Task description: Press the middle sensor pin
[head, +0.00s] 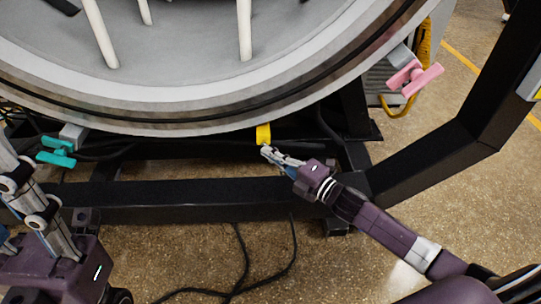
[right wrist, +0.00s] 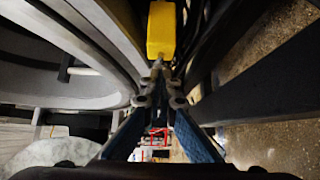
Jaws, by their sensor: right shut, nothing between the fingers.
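A yellow sensor block (head: 263,133) hangs under the front rim of the round furnace opening. In the right wrist view the yellow block (right wrist: 161,30) is straight ahead, with a small metal pin (right wrist: 158,63) at its near end. My right gripper (head: 266,152) is shut and empty, its tips just below the block. In the right wrist view the fingertips (right wrist: 159,84) line up with the pin; I cannot tell whether they touch it. My left gripper (head: 25,190) is at the left edge, partly cut off, away from the block.
The large grey furnace rim (head: 180,118) fills the top. A teal clamp handle (head: 57,152) is at the left and a pink one (head: 413,78) at the right. A black frame beam (head: 160,200) runs below the block. Black cables (head: 245,265) lie on the floor.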

